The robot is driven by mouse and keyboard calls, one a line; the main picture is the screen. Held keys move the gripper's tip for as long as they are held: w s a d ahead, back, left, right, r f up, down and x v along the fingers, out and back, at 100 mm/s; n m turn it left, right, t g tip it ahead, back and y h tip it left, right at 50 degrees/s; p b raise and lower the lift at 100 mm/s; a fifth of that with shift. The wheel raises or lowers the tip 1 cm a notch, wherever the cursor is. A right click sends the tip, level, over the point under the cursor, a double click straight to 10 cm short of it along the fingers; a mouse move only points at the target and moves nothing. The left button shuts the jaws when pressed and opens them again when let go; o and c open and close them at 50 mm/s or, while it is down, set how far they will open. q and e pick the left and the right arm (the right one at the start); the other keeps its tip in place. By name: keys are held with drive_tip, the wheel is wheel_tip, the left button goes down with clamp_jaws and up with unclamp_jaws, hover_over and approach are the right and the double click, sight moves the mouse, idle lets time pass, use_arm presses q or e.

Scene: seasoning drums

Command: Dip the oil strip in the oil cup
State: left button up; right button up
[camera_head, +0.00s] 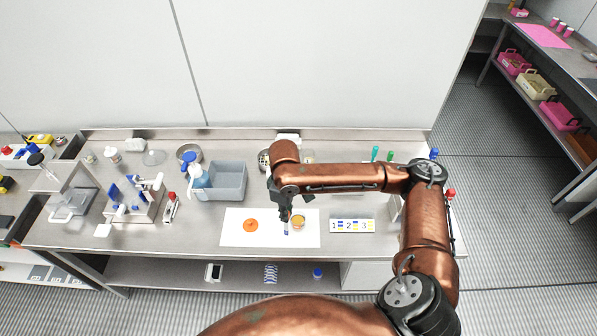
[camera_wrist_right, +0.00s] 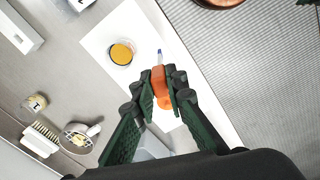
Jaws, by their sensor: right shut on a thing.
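My right gripper (camera_head: 284,208) points down over the white sheet (camera_head: 232,238) and is shut on the oil strip (camera_head: 286,229), a thin pale strip with a blue part. In the right wrist view the strip (camera_wrist_right: 159,56) sticks out past the fingertips of the gripper (camera_wrist_right: 160,82). The oil cup (camera_head: 298,222), round with amber content, stands on the sheet just right of the strip. In the right wrist view the cup (camera_wrist_right: 121,54) and strip appear apart. An orange patch shows between the fingers; its exact nature is unclear. My left gripper is not in view.
An orange disc (camera_head: 250,226) lies on the sheet left of the cup. The bench front edge runs close below the sheet.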

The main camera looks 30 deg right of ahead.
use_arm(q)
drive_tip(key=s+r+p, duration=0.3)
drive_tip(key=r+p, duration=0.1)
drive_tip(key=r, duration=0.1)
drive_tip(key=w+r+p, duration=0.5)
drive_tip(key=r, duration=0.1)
use_arm(e)
drive_tip(key=w+d+r+n, duration=0.5)
drive_tip(key=d+n, duration=0.2)
drive_tip(key=n, duration=0.3)
use_arm(q)
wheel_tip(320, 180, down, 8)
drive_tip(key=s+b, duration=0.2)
drive_tip(key=b, duration=0.5)
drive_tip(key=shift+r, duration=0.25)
use_arm(e)
wheel_tip(320, 180, down, 12)
drive_tip(key=shift+d+f, duration=0.15)
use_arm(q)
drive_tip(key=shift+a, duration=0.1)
